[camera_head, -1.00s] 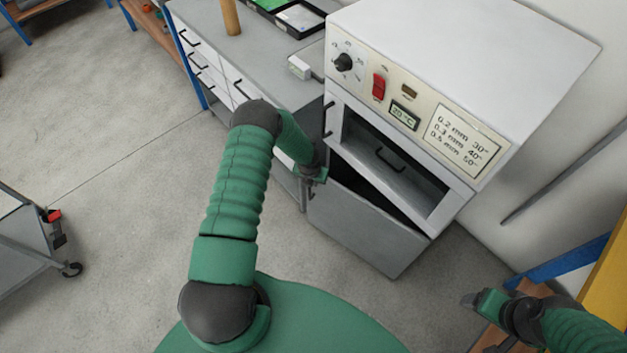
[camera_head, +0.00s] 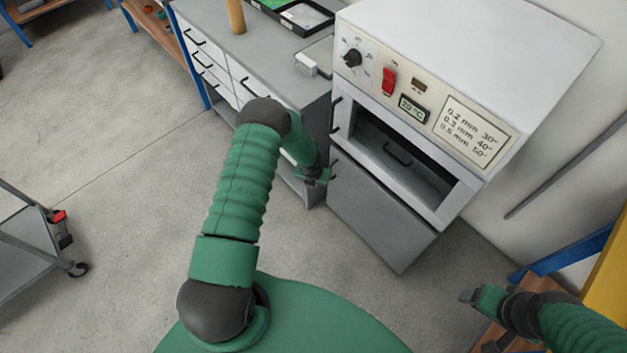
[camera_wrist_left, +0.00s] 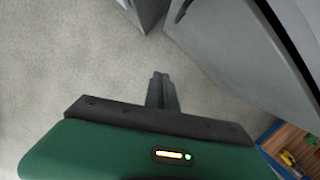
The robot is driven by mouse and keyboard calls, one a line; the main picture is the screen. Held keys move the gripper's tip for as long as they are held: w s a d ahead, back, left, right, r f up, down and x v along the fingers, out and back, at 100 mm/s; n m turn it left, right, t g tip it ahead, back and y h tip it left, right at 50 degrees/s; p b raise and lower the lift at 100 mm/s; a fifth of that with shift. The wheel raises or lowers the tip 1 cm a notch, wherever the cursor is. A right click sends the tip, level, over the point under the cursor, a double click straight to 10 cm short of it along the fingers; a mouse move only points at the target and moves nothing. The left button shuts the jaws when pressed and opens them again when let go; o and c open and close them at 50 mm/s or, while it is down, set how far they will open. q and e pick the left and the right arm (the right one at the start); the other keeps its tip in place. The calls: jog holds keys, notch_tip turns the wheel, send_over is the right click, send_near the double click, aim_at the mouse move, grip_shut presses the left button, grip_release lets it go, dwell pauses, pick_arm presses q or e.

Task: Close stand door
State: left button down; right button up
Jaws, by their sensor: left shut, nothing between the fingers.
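The grey stand door (camera_head: 380,215) is the lower panel below the oven in the head view. It sits flush or almost flush with the stand front, with no dark gap along its top. Its dark handle (camera_head: 334,170) is at the left edge. My left gripper (camera_head: 320,178) is shut and empty, just left of the door near the handle; I cannot tell if it touches. The left wrist view shows its closed fingers (camera_wrist_left: 161,82) over floor, with the door (camera_wrist_left: 245,55) to the right, apart from them. My right gripper (camera_head: 468,297) is at lower right, its jaws unclear.
The oven (camera_head: 460,60) with its open-fronted chamber stands on top. A grey drawer bench (camera_head: 270,45) adjoins at the left. A trolley (camera_head: 30,240) is at far left. Wooden shelving (camera_head: 540,285) is beside my right arm. The floor in front is clear.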

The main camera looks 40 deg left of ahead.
pick_arm(q)
jog(key=s+d+r+n+p, duration=0.1)
jog(key=s+d+r+n, duration=0.2)
jog(key=r+n, duration=0.65)
jog(key=s+d+r+n+p, duration=0.1)
jog(key=s+d+r+n, duration=0.3)
jog(key=r, duration=1)
jog(key=s+d+r+n, duration=0.9)
jog(key=s+r+n, duration=0.1)
jog(key=n, duration=0.9)
jog(key=shift+s+h+p, duration=0.4)
jog(key=shift+s+p, duration=0.05)
jog(key=shift+s, duration=0.15)
pick_arm(e)
notch_tip(320, 180, up, 3)
jog(key=shift+w+d+r, duration=0.1)
jog(key=shift+w+d, duration=0.05)
